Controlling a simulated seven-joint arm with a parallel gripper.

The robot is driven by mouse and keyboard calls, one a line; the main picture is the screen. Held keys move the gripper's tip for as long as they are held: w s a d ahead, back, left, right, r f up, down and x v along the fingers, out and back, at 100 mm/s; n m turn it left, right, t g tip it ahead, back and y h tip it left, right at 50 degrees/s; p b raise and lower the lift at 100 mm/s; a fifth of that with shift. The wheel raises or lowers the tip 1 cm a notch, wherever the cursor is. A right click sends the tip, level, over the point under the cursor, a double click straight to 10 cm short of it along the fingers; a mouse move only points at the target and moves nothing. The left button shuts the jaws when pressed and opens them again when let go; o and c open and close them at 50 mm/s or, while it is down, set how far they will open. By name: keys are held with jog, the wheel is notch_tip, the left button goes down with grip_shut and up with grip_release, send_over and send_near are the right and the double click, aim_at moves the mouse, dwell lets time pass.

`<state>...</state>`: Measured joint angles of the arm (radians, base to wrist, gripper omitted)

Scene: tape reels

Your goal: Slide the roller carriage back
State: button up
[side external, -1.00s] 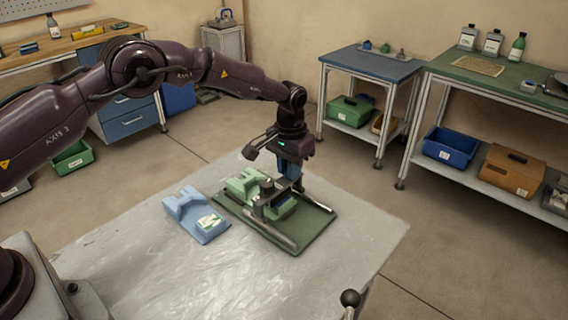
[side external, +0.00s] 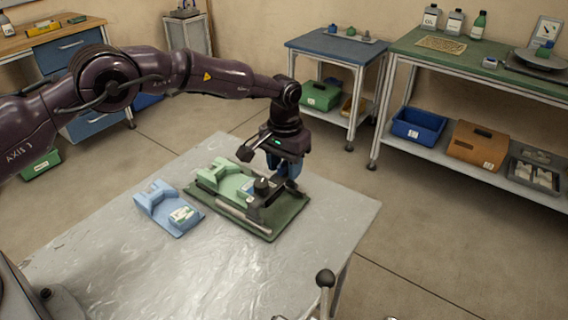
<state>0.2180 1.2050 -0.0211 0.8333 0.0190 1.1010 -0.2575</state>
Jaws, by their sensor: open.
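The roller carriage (side external: 256,212) is a dark bridge with a black knob on top, set across the rails of a green base plate (side external: 284,222). It stands toward the lower-right end of the rails.
A light blue block fixture (side external: 157,200) with a labelled piece (side external: 184,214) sits left of the plate on the grey table (side external: 150,270). The front of the table is clear. A ball-topped lever (side external: 325,280) stands by its near right edge. Benches stand behind.

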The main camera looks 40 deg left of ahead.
aim_at(280, 177)
jog(key=shift+r, duration=0.1)
notch_tip(280, 177, up, 13)
dwell(0.4)
dwell(0.3)
jog(key=s+a+r+t, duration=0.2)
jog(key=s+a+r, duration=0.2)
jog(key=s, duration=0.8)
jog(key=s+a+r+t, duration=0.1)
jog(key=s+a+r, duration=0.3)
jog(key=s, duration=0.8)
jog(key=s+a+r+t, duration=0.2)
jog(key=s+a+r, duration=0.3)
jog(key=s, duration=0.7)
jog(key=shift+t, duration=0.3)
